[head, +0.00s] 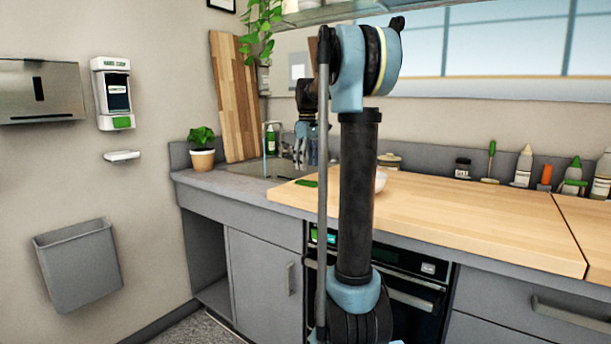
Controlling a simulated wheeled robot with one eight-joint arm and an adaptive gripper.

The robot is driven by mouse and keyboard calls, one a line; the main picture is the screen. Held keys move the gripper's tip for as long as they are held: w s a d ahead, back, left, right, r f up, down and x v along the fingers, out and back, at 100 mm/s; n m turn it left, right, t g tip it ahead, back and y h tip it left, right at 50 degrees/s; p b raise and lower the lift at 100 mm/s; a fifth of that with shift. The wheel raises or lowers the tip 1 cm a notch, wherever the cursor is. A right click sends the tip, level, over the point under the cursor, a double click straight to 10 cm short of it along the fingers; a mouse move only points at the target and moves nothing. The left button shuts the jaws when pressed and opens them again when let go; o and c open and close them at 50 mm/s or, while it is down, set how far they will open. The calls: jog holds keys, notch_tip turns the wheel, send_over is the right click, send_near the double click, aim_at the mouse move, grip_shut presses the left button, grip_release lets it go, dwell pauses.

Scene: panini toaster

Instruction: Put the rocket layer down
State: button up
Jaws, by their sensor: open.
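My gripper (300,157) hangs pointing down, left of my upright arm, over the sink end of the wooden worktop. It is open, and I see nothing held between its fingers. A small flat green piece (306,183), which looks like the rocket layer, lies on the wooden worktop (450,210) near its left end. It is below my gripper, with a gap between them. My arm hides part of the worktop to the right of it.
A white bowl or plate (380,182) is partly hidden behind my arm. The sink (262,168) lies behind the worktop's left end. Bottles and a dark jar (462,168) line the back wall. The worktop's middle right is clear.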

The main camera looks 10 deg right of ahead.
aim_at(307, 180)
notch_tip(307, 180, up, 7)
dwell(0.3)
jog(key=shift+f, duration=0.15)
